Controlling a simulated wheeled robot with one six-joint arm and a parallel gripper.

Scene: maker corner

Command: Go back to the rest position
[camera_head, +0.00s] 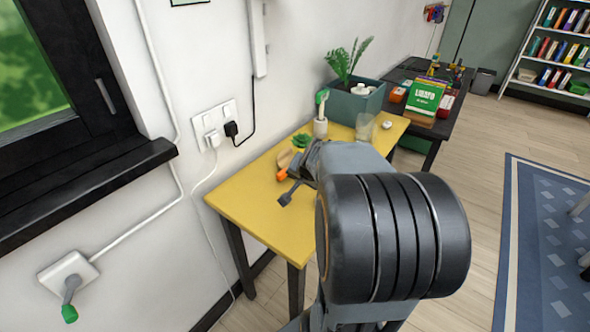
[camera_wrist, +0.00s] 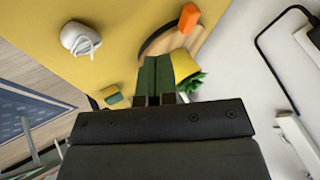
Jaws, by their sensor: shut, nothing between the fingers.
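My gripper (camera_head: 287,199) is over the yellow table (camera_head: 243,199), near its left part. It is shut and empty. In the wrist view the dark fingers (camera_wrist: 155,99) sit close together at the front edge of the gripper body. My arm hides part of the table.
The wall with a socket (camera_head: 214,122) is close on the left. Open floor (camera_head: 505,125) lies right.

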